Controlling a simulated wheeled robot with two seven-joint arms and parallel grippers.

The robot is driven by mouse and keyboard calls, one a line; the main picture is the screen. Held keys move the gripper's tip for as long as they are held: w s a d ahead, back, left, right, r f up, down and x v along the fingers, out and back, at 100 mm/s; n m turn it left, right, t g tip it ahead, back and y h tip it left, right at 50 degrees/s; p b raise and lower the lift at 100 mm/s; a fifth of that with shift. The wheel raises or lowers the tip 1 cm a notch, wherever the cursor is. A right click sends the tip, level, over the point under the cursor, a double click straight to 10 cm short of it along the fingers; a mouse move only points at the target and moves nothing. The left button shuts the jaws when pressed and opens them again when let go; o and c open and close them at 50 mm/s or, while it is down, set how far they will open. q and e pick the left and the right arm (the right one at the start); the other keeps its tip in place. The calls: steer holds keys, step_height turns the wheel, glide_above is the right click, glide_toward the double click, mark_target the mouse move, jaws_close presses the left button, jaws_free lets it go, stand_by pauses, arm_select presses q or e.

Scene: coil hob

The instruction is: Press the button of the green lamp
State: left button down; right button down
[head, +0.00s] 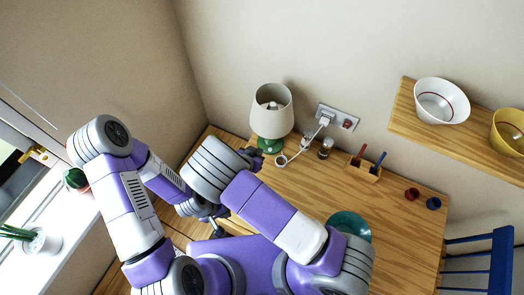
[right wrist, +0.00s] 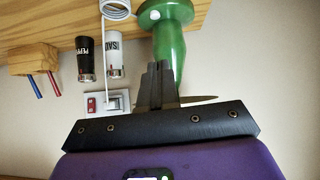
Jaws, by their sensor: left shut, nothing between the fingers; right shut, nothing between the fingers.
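The lamp has a pale shade (head: 271,112) and a green base (head: 270,146), and it stands on the wooden table near the wall. In the right wrist view, its green body (right wrist: 169,45) is seen close up with the picture upside down. A small mark shows on its foot, but I cannot tell if it is the button. My right gripper (head: 254,155) is shut and empty just left of the lamp base. Its fingertips (right wrist: 158,66) overlap the green body in the wrist view; contact is unclear. My left gripper (head: 217,213) is shut, lower left, partly hidden by my arms.
A white cable runs from the lamp to a wall socket (head: 337,117). Salt (right wrist: 115,58) and pepper (right wrist: 86,58) shakers stand close to the lamp. A pen holder (head: 362,170), small cups (head: 412,193) and a teal dish (head: 349,224) are further right. A shelf (head: 455,134) holds bowls.

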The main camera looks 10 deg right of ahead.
glide_above(270, 148)
steer(key=s+a, duration=0.2)
steer(key=s, duration=0.1)
step_height(270, 148, down, 6)
steer(key=shift+a+r+b, duration=0.1)
steer(key=shift+r+b, duration=0.05)
steer(key=shift+b, duration=0.25)
steer(key=shift+w+d+f, duration=0.1)
steer(key=shift+w+f, duration=0.05)
steer(key=shift+f, duration=0.5)
steer(key=shift+w+d+f, duration=0.1)
steer(key=shift+f, duration=0.5)
arm_select(q)
steer(key=shift+f, duration=0.45)
arm_select(e)
steer(key=shift+f, duration=0.85)
arm_select(q)
steer(key=shift+f, duration=0.1)
